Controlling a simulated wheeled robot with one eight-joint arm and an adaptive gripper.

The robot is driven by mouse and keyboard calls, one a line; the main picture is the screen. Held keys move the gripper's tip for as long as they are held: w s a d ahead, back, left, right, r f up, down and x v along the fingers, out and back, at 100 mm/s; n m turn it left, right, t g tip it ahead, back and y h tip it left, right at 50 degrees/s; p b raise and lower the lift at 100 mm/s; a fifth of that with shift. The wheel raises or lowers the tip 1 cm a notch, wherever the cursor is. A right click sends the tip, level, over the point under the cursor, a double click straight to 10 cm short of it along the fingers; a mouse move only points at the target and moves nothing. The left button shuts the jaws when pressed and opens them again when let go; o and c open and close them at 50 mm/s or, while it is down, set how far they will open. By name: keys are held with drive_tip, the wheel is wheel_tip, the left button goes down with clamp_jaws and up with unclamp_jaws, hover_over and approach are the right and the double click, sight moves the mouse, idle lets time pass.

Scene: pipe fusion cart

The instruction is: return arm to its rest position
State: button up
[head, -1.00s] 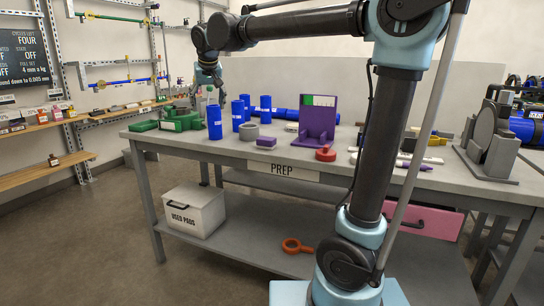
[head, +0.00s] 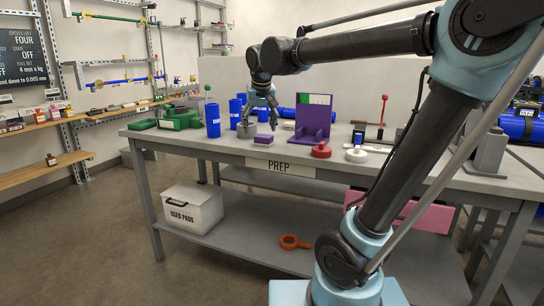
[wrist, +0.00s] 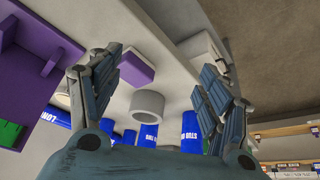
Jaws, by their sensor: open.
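My gripper (head: 262,112) hangs over the left part of the prep bench (head: 352,168), among the blue pipe pieces and the grey ring. Its jaws are open and empty. In the wrist view my gripper (wrist: 163,65) has its two fingers wide apart, with a grey ring (wrist: 147,104) and a purple block (wrist: 129,67) showing between and beyond them. In the head view the ring (head: 246,131) is partly covered by my gripper. My arm is raised and bent, reaching left across the bench.
Blue pipe pieces (head: 213,121) stand near my gripper. A purple bracket (head: 313,128), a red cap (head: 321,150) and a white cap (head: 356,155) lie to its right. Green cases (head: 180,119) are at the left. A used pads bin (head: 190,210) sits on the lower shelf.

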drive_tip(key=s+d+f+m+g+h, duration=0.1)
drive_tip(key=s+d+f, duration=0.45)
drive_tip(key=d, duration=0.25)
drive_tip(key=s+d+f+m, duration=0.1)
drive_tip(key=s+d+f, duration=0.3)
drive_tip(key=d+f, duration=0.3)
drive_tip(key=s+d+f, duration=0.4)
drive_tip(key=s+f, duration=0.2)
drive_tip(key=s+d+f+m+g, duration=0.1)
drive_tip(key=s+d+f, duration=0.3)
drive_tip(key=s+f, duration=0.3)
drive_tip(key=shift+s+d+g, duration=0.15)
drive_tip(key=shift+d+g, duration=0.05)
drive_tip(key=shift+g, duration=0.1)
drive_tip(key=shift+f, duration=0.1)
drive_tip(key=shift+w+f, duration=0.2)
drive_tip(key=shift+w, duration=0.2)
